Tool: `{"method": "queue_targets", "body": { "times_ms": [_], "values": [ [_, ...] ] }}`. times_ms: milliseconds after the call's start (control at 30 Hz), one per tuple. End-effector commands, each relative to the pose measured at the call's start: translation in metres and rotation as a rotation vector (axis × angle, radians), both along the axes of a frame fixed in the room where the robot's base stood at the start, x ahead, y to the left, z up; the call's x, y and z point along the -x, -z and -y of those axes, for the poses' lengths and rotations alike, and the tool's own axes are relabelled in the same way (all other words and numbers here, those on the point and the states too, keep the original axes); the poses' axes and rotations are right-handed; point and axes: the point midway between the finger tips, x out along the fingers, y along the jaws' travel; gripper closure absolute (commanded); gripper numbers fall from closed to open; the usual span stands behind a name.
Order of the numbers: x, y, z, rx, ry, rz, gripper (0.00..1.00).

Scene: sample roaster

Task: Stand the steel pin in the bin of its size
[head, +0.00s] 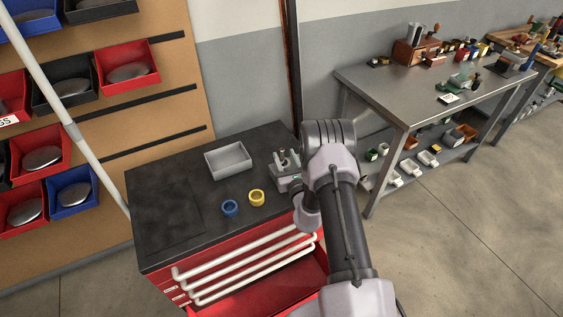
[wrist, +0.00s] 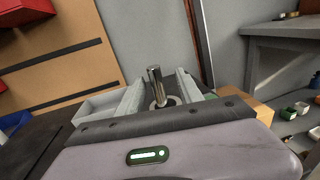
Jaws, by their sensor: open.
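In the wrist view a shiny steel pin (wrist: 154,76) stands up from a round grey collar (wrist: 165,102), leaning slightly in the picture. The two pale fingers of my gripper (wrist: 158,82) are apart, one on each side of the pin, with a visible gap to it. In the head view my gripper (head: 287,162) is over the right end of the black cabinet top, and the pin there is too small to tell clearly. Red, blue and black bins hang on the wall panel, among them a red bin (head: 36,149) and a blue bin (head: 68,183). Their sizes are not readable.
A grey tray (head: 228,172) stands on the cabinet top (head: 165,205), with a blue ring (head: 230,208) and a yellow ring (head: 257,198) in front. A red drawer (head: 270,290) is pulled out below. A metal bench (head: 400,95) with small items stands right.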

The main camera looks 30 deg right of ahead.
Motion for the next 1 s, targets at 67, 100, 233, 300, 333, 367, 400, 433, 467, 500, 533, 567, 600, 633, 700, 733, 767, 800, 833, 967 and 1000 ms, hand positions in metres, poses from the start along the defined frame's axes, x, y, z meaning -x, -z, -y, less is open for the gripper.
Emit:
{"method": "queue_targets", "body": {
  "times_ms": [67,100,233,300,333,367,400,433,467,500,533,567,600,633,700,733,767,800,833,967,1000],
  "values": [
    [-0.015,-0.002,-0.001,0.002,-0.002,0.006,0.57],
    [-0.024,-0.003,-0.001,0.003,-0.002,0.006,0.57],
    [-0.045,-0.005,0.002,0.003,-0.001,0.004,0.57],
    [-0.050,-0.006,0.003,0.000,-0.002,0.002,0.57],
    [-0.051,-0.006,0.003,0.000,-0.002,0.001,0.57],
    [-0.051,-0.007,0.003,0.000,-0.002,0.001,0.57],
    [-0.051,-0.007,0.003,0.000,-0.002,0.001,0.57],
    [-0.051,-0.007,0.003,0.000,-0.002,0.001,0.57],
    [-0.051,-0.007,0.003,0.000,-0.002,0.001,0.57],
    [-0.051,-0.007,0.003,0.000,-0.002,0.001,0.59],
    [-0.051,-0.007,0.003,0.000,-0.002,0.001,0.65],
    [-0.051,-0.007,0.003,0.000,-0.002,0.001,0.70],
    [-0.051,-0.007,0.003,0.000,-0.002,0.001,0.78],
    [-0.051,-0.007,0.003,0.000,-0.002,0.001,0.84],
    [-0.051,-0.007,0.003,0.000,-0.002,0.001,0.98],
    [-0.051,-0.007,0.003,0.000,-0.002,0.001,1.00],
    [-0.050,-0.007,0.003,0.000,-0.002,0.001,1.00],
    [-0.050,-0.007,0.003,0.000,-0.002,0.001,1.00],
    [-0.050,-0.007,0.003,0.000,-0.002,0.001,1.00],
    [-0.051,-0.007,0.003,0.000,-0.002,0.002,1.00],
    [-0.051,-0.007,0.003,0.000,-0.002,0.002,1.00]
  ]
}}
